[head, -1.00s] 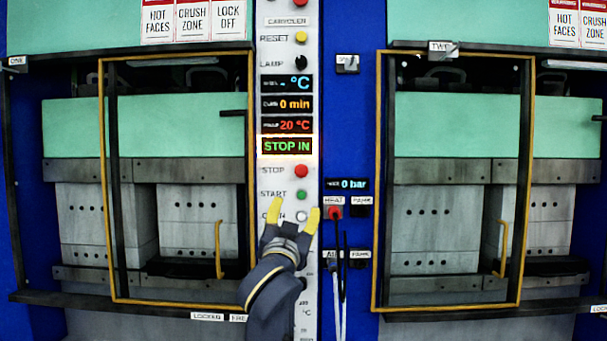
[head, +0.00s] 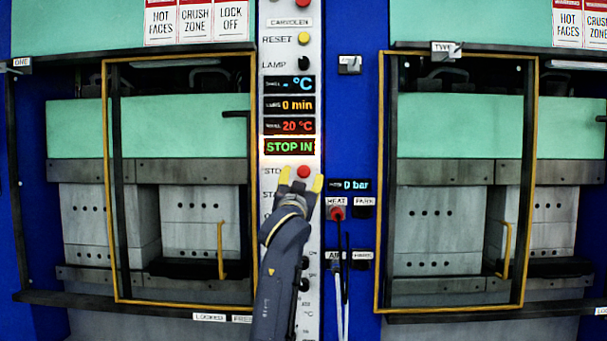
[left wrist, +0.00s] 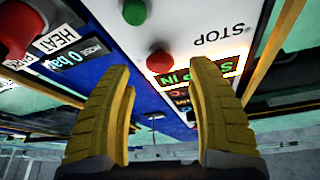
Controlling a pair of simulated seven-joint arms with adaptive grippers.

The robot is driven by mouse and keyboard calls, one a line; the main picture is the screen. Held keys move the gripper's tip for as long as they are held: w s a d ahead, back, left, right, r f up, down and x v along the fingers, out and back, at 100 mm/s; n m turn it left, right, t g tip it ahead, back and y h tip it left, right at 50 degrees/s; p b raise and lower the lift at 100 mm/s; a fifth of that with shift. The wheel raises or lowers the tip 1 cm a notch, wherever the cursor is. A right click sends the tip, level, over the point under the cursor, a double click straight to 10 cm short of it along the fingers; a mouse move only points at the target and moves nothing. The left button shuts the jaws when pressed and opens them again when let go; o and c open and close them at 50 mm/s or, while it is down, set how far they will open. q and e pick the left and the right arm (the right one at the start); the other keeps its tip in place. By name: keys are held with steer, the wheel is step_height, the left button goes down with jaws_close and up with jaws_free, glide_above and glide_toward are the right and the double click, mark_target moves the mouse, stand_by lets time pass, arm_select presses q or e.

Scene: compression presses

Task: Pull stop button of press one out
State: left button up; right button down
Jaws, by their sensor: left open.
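The red stop button (head: 304,171) is on the white control panel of press one, beside a partly covered STOP label. Above it, the lit display (head: 289,147) reads STOP IN in green. My left gripper (head: 301,181) is open, with its yellow fingertips just below and to either side of the button in the head view. In the left wrist view, the red button (left wrist: 159,61) appears beyond the gap between the two yellow fingers (left wrist: 161,75), with no visible contact. My right gripper is not in view.
The green start button (left wrist: 134,11) shows in the left wrist view; my gripper hides it in the head view. A red HEAT connector (head: 337,213) is to the right. Yellow-framed guards (head: 106,180) flank the panel. A reset button (head: 304,39) is higher up.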

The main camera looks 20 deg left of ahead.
mark_target(303, 173)
arm_select(q)
steer(key=shift+x, duration=2.05)
steer(key=shift+o, duration=0.2)
jaws_close()
